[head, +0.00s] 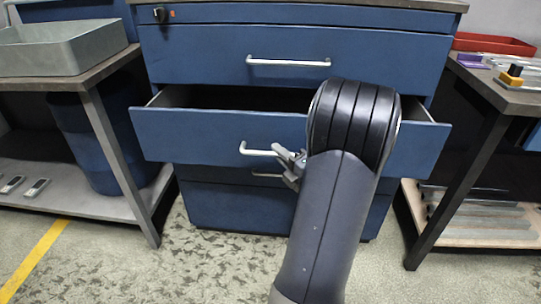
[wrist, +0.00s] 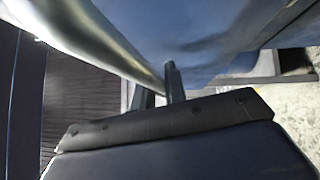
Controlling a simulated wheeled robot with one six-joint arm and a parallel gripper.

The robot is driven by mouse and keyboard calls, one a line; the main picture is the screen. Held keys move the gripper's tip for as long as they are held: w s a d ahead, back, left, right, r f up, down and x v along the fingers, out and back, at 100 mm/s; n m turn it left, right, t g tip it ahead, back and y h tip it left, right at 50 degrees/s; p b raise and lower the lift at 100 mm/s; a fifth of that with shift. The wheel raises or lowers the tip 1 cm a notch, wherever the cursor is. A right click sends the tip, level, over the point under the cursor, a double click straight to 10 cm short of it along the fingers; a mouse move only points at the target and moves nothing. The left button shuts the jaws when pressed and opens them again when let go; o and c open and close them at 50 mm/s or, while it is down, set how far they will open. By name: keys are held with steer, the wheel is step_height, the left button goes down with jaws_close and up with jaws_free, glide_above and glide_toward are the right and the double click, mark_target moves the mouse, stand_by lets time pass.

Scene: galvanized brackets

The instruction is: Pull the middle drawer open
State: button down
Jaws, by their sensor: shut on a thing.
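The blue cabinet (head: 290,52) stands in the middle of the head view. Its middle drawer (head: 195,132) is pulled out, with a dark gap showing above its front. The drawer's handle is a pale metal bar (head: 258,151). My gripper (head: 290,160) is shut on this handle near its right part; my arm hides the handle's right end. In the wrist view the handle (wrist: 100,45) runs large and close across the upper left, with the gripper fingers (wrist: 158,92) at it. The blue drawer front (wrist: 215,40) lies behind it.
The upper drawer (head: 200,55) and its handle are closed. A bench with a grey bin (head: 60,48) stands at the left. A bench with a red tray (head: 493,44) stands at the right. The floor (head: 150,265) in front is clear.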

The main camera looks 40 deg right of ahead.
steer(key=s+a+b, duration=0.3)
steer(key=s+a, duration=0.6)
steer(key=a, duration=0.2)
steer(key=shift+s+a+b, duration=0.25)
steer(key=shift+s+b, duration=0.1)
steer(key=shift+s, duration=0.05)
steer(key=shift+f, duration=0.1)
steer(key=c, duration=1.5)
jaws_free()
steer(key=shift+o, duration=0.2)
steer(key=shift+s, duration=0.1)
steer(key=s+f, duration=0.1)
steer(key=s, duration=0.9)
steer(key=shift+s+a+f, duration=0.15)
steer(key=shift+s+a, duration=0.1)
steer(key=shift+a, duration=0.1)
steer(key=w+r, duration=0.1)
steer(key=w, duration=0.9)
steer(key=shift+w+d+r, duration=0.2)
steer(key=shift+d, duration=0.2)
